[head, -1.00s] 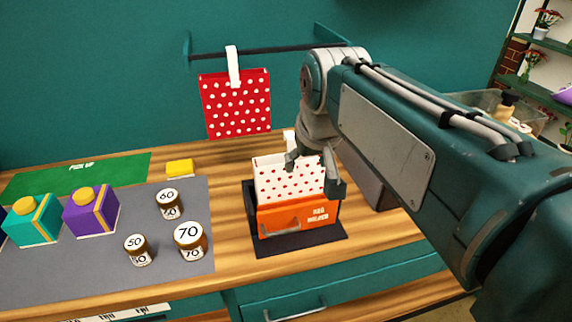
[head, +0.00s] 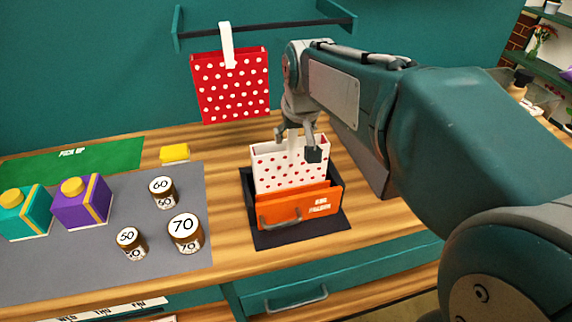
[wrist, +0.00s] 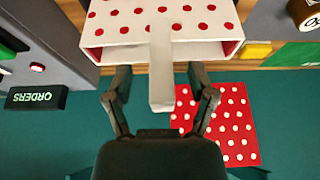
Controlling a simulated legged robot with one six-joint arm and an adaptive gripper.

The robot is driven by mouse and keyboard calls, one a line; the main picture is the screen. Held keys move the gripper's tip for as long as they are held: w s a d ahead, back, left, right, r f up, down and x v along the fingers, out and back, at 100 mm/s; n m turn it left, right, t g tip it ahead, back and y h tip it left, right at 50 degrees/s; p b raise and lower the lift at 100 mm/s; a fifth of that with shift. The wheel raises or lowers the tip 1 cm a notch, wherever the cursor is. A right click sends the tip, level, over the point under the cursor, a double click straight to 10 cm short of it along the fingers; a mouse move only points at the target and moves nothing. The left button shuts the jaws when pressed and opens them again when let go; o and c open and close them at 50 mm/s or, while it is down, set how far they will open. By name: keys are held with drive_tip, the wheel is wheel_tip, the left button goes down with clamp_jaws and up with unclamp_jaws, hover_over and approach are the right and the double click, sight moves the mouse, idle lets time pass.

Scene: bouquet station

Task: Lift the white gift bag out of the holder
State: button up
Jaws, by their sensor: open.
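The white gift bag (head: 285,172) with red dots stands upright in the orange bag holder (head: 275,214), its lower part hidden behind the holder's front. My gripper (head: 297,146) is at the bag's top edge, fingers pointing down. In the wrist view, the white bag (wrist: 125,25) is ahead of my gripper (wrist: 160,80). Its white strap handle (wrist: 162,75) lies between the two spread fingers, with a gap on both sides. The gripper is open and holds nothing.
A red dotted bag (head: 230,90) hangs by a white strap from the wall rail (head: 275,27), behind and left of the holder. Jars (head: 185,232), boxes (head: 80,203) and a yellow block (head: 175,153) stand at the left. Bare wood lies left of the holder.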

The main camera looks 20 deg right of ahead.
sight(290, 163)
drive_tip(key=shift+x, duration=1.6)
drive_tip(key=shift+a+r, duration=0.1)
clamp_jaws()
drive_tip(key=shift+r, duration=0.1)
